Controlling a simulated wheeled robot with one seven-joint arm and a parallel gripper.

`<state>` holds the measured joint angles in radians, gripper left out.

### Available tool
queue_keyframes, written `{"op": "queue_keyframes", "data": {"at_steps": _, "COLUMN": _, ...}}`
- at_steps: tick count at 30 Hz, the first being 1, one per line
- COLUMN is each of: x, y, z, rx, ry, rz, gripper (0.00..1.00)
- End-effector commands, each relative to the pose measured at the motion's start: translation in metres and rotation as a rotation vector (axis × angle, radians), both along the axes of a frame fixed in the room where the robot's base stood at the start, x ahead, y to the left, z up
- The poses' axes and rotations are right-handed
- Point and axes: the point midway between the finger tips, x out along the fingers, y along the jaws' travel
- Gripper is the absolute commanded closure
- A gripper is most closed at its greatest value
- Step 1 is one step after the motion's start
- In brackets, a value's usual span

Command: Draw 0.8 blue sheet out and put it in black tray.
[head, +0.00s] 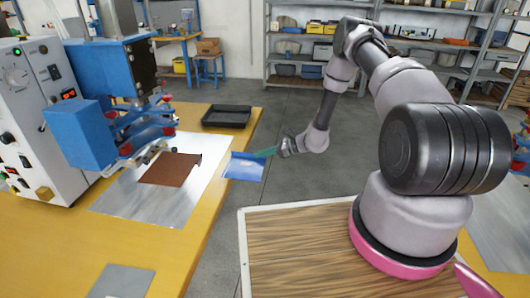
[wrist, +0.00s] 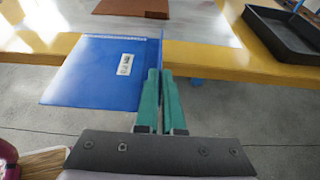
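The blue sheet (head: 243,170) is a flat panel with a small white label, whose print is too small to read. It shows large in the wrist view (wrist: 85,75), overlapping the yellow table edge and the floor. My gripper (head: 272,151) has green fingers, shut on the sheet's right edge in the wrist view (wrist: 160,75). The sheet appears held out past the table edge. The black tray (head: 227,109) lies at the table's far end, behind the sheet. It also shows at upper right in the wrist view (wrist: 258,25), apart from the gripper and looking empty.
A brown sheet (head: 170,168) lies on a grey plate (head: 125,205) on the yellow table (head: 185,265). A blue and white machine (head: 85,140) stands at the left. Shelves (head: 275,85) line the back. Grey floor is open between table and shelves.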

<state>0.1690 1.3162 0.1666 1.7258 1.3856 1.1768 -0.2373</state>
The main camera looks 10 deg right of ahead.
Motion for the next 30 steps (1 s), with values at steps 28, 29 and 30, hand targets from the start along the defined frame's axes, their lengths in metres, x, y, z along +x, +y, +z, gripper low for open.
{"op": "queue_keyframes", "data": {"at_steps": 28, "x": -0.034, "y": -0.109, "z": 0.0, "rx": 0.0, "ry": 0.0, "rz": -0.003, "gripper": 1.0}}
{"op": "queue_keyframes", "data": {"at_steps": 29, "x": -0.035, "y": -0.112, "z": 0.0, "rx": 0.0, "ry": 0.0, "rz": -0.004, "gripper": 1.0}}
{"op": "queue_keyframes", "data": {"at_steps": 30, "x": -0.037, "y": -0.117, "z": 0.0, "rx": 0.0, "ry": 0.0, "rz": -0.004, "gripper": 1.0}}
